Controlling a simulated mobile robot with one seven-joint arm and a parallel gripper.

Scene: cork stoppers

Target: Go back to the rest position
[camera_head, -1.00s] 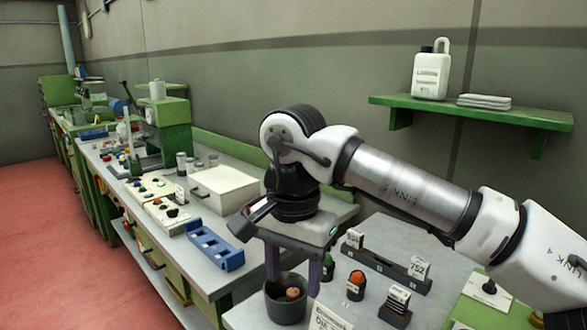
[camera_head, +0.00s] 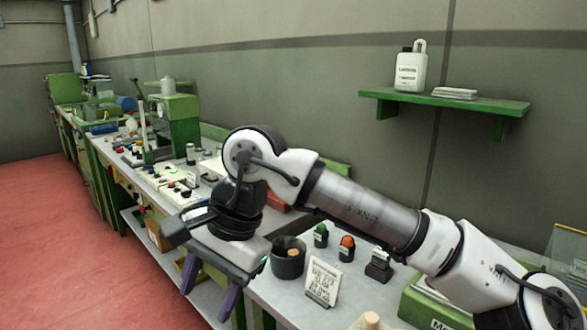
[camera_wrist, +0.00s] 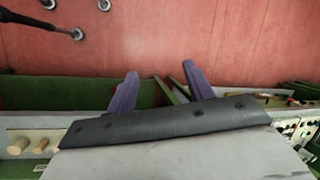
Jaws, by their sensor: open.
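My gripper (camera_head: 208,290) points down at the front edge of the bench, left of a dark pot, in the head view. Its two purple fingers are apart with nothing between them. In the wrist view the open fingers (camera_wrist: 160,92) show over the bench edge and the red floor. A dark grey pot (camera_head: 288,266) stands on the bench with an orange-brown cork stopper (camera_head: 293,254) in it. A white sign card (camera_head: 322,281) stands to the right of the pot.
Small bottles with a green top (camera_head: 321,236) and an orange top (camera_head: 346,248) stand behind the card. A dark block (camera_head: 379,266) is to their right. A green shelf (camera_head: 440,101) is on the wall. Open red floor (camera_head: 80,240) lies at left.

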